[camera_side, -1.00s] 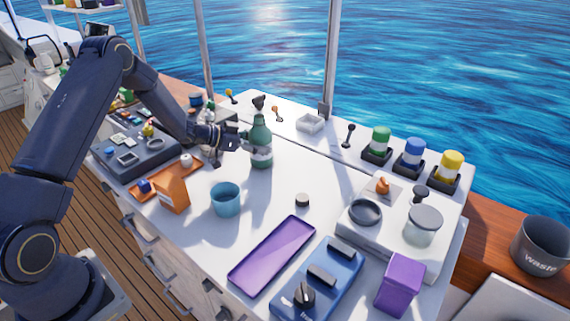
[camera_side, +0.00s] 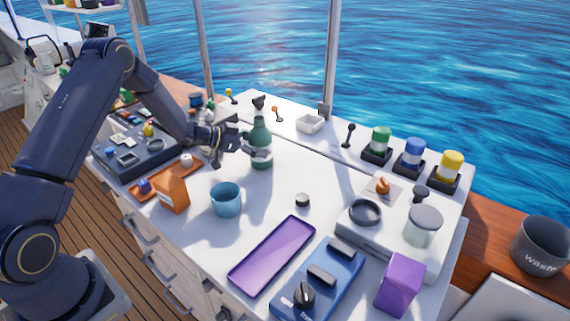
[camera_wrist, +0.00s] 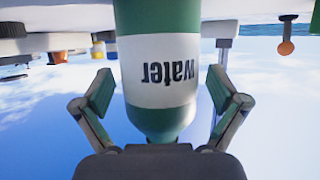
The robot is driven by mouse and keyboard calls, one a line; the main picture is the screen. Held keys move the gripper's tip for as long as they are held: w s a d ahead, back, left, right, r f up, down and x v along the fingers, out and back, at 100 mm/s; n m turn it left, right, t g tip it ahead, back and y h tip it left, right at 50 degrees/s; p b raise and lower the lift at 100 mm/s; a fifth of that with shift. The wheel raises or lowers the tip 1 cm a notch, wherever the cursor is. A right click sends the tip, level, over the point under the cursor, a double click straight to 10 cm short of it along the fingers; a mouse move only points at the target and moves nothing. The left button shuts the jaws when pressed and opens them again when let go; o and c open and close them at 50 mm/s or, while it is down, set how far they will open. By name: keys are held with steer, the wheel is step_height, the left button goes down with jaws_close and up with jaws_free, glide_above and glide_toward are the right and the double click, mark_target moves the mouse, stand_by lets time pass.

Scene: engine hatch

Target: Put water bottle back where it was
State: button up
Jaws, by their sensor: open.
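The water bottle (camera_side: 260,146) is green with a white label and stands upright on the white counter (camera_side: 300,178), behind the blue cup. My gripper (camera_side: 243,146) is at the bottle's left side, level with its label. In the wrist view the bottle (camera_wrist: 161,70) appears upside down with the word "water" on its label. My gripper's two fingers (camera_wrist: 160,92) are spread on either side of it, with gaps showing between fingers and bottle.
A blue cup (camera_side: 226,199) and an orange box (camera_side: 171,194) stand in front of the gripper. A purple tray (camera_side: 272,256) lies nearer the front. Levers and a small white dish (camera_side: 311,123) are behind the bottle. The counter right of the bottle is mostly clear.

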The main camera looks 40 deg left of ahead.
steer(key=v, duration=1.1)
steer(key=s+r+n+y, duration=0.2)
steer(key=r+y, duration=0.3)
steer(key=r, duration=0.4)
steer(key=s+r+n+y, duration=0.2)
steer(key=r+y, duration=0.2)
steer(key=r, duration=0.5)
steer(key=s+d+g, duration=0.2)
steer(key=s+d, duration=0.2)
steer(key=s, duration=0.4)
steer(key=s+d+n+g+h, duration=0.1)
steer(key=s+d+g, duration=0.1)
steer(key=s+d, duration=0.3)
steer(key=s+d+f+n+g+h, duration=0.1)
steer(key=s+d, duration=0.4)
steer(key=s, duration=0.6)
steer(key=shift+s+d+g, duration=0.2)
steer(key=shift+s+g, duration=0.2)
steer(key=shift+g, duration=0.1)
